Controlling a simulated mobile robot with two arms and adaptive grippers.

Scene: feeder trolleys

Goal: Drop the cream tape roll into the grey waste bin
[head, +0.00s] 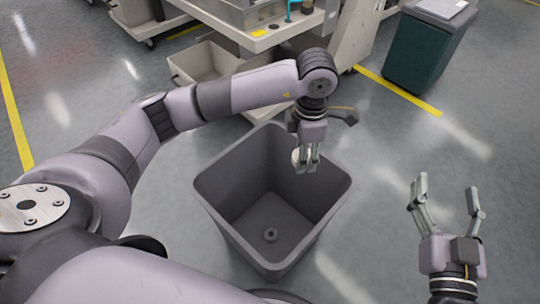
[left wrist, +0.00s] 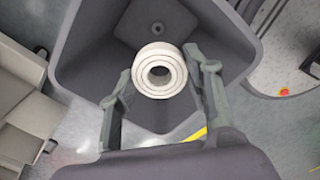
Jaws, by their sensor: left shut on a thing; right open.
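The grey waste bin (head: 216,186) stands open on the floor in the middle of the head view. Its inside is empty but for a small round fitting on its floor. My left gripper (head: 307,168) is over the bin's right inner part, shut on the cream tape roll (head: 296,158), which is mostly hidden behind the fingers there. In the left wrist view the roll (left wrist: 160,70) sits between the fingers, with the bin (left wrist: 85,60) beyond it. My right gripper (head: 447,198) is open and empty, right of the bin.
A trolley (head: 215,15) with a cream box (head: 200,62) on its low part stands behind the bin. A dark green bin (head: 425,50) is at the back right. Yellow lines mark the floor. The floor right of the grey bin is clear.

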